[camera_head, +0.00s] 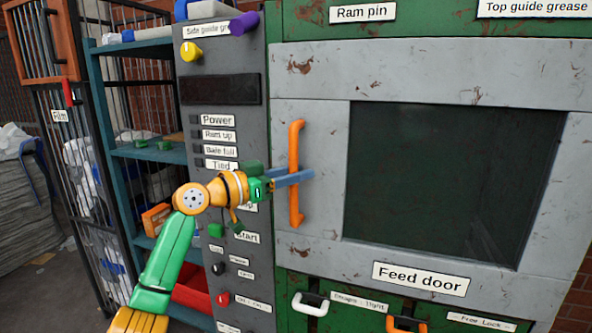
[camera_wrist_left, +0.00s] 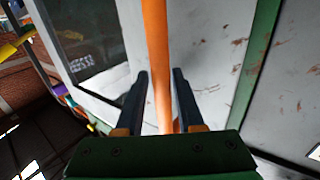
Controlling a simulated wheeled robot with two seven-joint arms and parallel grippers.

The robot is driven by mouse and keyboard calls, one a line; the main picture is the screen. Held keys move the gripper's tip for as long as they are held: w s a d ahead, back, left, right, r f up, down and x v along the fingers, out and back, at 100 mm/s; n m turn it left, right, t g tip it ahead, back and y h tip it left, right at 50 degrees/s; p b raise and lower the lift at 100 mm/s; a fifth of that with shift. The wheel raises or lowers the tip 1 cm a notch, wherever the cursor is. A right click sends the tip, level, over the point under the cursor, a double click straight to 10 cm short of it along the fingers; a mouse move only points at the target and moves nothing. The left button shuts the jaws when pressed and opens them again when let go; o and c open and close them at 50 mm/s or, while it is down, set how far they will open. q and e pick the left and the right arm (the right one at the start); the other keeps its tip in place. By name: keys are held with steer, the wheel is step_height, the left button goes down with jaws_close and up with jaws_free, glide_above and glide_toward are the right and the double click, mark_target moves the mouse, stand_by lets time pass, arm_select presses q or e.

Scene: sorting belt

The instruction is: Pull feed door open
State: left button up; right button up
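The feed door (camera_head: 310,92) is a worn grey panel with a dark window (camera_head: 450,180), and it looks shut in the green machine front. Its orange upright bar handle (camera_head: 297,140) is on the door's left side. My left gripper (camera_head: 304,176) is at the handle's middle, coming from the left. In the left wrist view, the two dark fingers of my left gripper (camera_wrist_left: 161,80) stand on either side of the orange handle (camera_wrist_left: 158,45), with a narrow gap showing at each side. The gripper is open around the bar. My right gripper is not in view.
A grey control panel (camera_head: 222,60) with buttons and knobs stands left of the door, behind my left arm. A blue shelf rack (camera_head: 155,155) is farther left. Below the door are a white handle (camera_head: 311,304) and a second orange handle (camera_head: 406,325).

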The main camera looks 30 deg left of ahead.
arm_select(q)
steer(key=shift+s+a, duration=0.1)
steer(key=shift+a, duration=0.05)
jaws_close()
stand_by(1.1)
